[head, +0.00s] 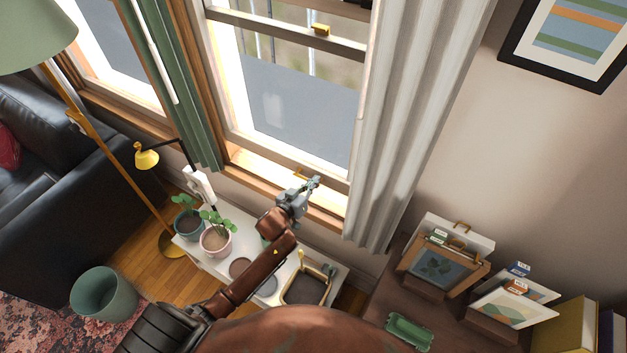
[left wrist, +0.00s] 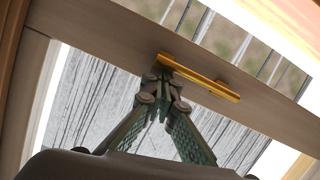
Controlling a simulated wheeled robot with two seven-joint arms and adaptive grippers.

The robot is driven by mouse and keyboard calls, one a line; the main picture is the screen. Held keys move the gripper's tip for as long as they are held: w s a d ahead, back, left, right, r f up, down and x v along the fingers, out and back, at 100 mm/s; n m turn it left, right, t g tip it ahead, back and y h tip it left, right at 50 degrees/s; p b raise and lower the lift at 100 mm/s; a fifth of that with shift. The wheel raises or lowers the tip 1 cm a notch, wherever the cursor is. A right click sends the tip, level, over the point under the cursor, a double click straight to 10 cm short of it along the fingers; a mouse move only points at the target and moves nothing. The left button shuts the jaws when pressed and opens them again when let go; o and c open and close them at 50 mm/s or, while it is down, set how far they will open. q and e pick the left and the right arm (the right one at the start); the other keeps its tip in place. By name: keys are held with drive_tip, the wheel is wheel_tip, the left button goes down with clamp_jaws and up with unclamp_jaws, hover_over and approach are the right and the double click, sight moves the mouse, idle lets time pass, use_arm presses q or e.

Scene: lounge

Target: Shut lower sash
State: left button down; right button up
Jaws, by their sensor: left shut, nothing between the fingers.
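The lower sash (head: 240,134) is a pale wooden frame around grey glass in the head view. Its bottom rail runs just above the wooden sill, with a bright strip below it; I cannot tell how wide any gap is. A brass pull (head: 301,174) sits on this rail. In the left wrist view the brass pull (left wrist: 205,79) lies along the rail (left wrist: 110,40). My left gripper (head: 315,182) is shut and empty, its fingertips (left wrist: 164,76) at one end of the pull; contact is unclear. My right gripper is not in view.
A brass latch (head: 320,30) sits on the higher rail. A white curtain (head: 405,120) hangs right of the window, a green curtain (head: 188,100) left. Below, a white bench (head: 336,271) holds potted plants (head: 215,240) and a tray. A desk lamp (head: 147,156) stands left.

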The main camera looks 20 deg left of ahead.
use_arm(q)
wheel_tip(320, 180, down, 13)
drive_tip(key=b, duration=0.5)
drive_tip(key=shift+s+r, duration=0.1)
drive_tip(key=shift+r, duration=0.1)
drive_tip(key=shift+s+f, duration=0.1)
drive_tip(key=shift+f, duration=0.2)
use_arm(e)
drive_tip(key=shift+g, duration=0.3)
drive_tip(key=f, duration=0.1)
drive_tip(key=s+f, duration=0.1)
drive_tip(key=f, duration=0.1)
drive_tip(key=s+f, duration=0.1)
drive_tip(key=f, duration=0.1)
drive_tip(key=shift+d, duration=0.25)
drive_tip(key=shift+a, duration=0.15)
use_arm(q)
drive_tip(key=shift+a+r+p, duration=0.1)
drive_tip(key=shift+r+p, duration=0.2)
drive_tip(key=shift+r, duration=0.05)
drive_tip(key=s+a+r+p, duration=0.2)
drive_tip(key=s+r+p, duration=0.3)
drive_tip(key=s, duration=0.4)
drive_tip(key=shift+s+r, duration=0.15)
drive_tip(key=shift+r, duration=0.6)
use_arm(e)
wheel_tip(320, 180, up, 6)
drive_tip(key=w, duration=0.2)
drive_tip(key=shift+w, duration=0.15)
